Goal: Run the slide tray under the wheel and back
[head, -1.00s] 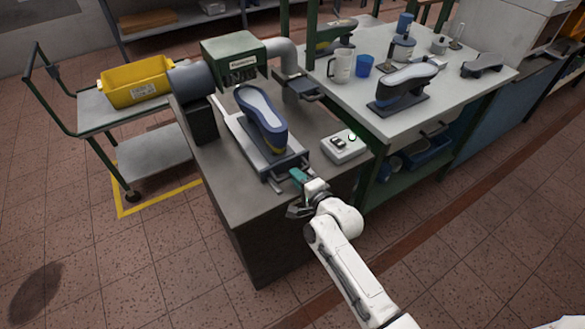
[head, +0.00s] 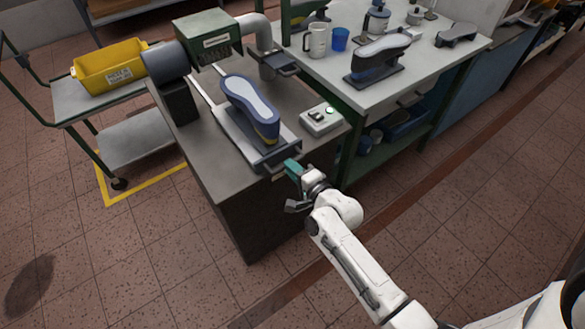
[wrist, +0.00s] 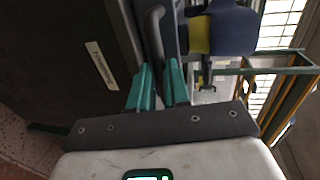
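The slide tray (head: 231,126) is a grey plate on rails on the dark bench, drawn toward the bench's front edge. It bears a blue-grey last (head: 252,101) with a pale top face, clear in front of the wheel unit. The wheel unit has a grey drum (head: 165,61) and a green housing (head: 208,36). My gripper (head: 290,168) is at the tray's front end. In the wrist view, its teal fingers (wrist: 160,88) lie on both sides of the tray's dark handle bar (wrist: 156,32), closed on it. The last's yellow-marked end (wrist: 200,35) shows beyond.
A control box (head: 321,120) with a lit green button sits right of the tray. A white worktable (head: 408,62) behind holds another last, a mug and a blue cup. A trolley (head: 85,101) with a yellow bin (head: 110,68) stands left. Floor in front is clear.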

